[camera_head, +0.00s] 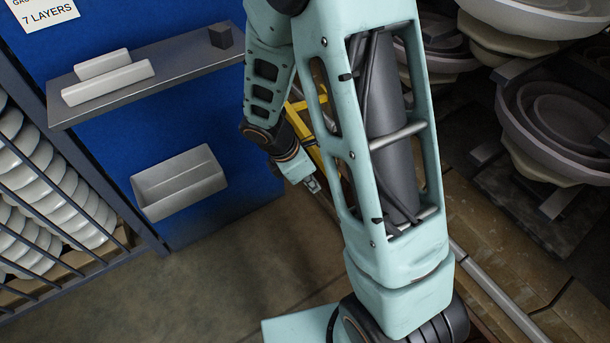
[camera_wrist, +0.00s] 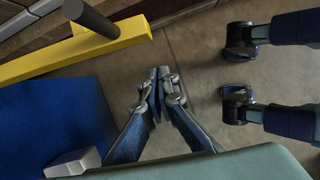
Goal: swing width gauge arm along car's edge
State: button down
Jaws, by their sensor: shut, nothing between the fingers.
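A yellow bar (camera_wrist: 70,57) with a dark cylindrical handle (camera_wrist: 91,18) crosses the upper left of the wrist view; it looks like the gauge arm. In the head view, part of the yellow bar (camera_head: 311,104) shows behind my arm, which hides much of it. The car's brown deck (camera_head: 480,237) lies at right in the head view, and its edge is partly hidden by my arm. In the head view my gripper (camera_head: 313,185) points down over the floor.
Stacked white insulator dishes (camera_head: 553,125) stand on the car at right. A blue panel carries a grey shelf (camera_head: 180,78) with two pale blocks and a small dark cube, and a pale open bin (camera_head: 180,185). A barred rack of white discs (camera_head: 35,180) stands at left. The floor (camera_head: 225,270) below is clear.

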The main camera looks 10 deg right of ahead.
jog(key=shift+w+d+r, duration=0.1)
jog(key=shift+w+d, duration=0.15)
jog(key=shift+d, duration=0.7)
jog(key=shift+w+d+r, duration=0.1)
jog(key=shift+w+d, duration=0.1)
jog(key=shift+d, duration=0.7)
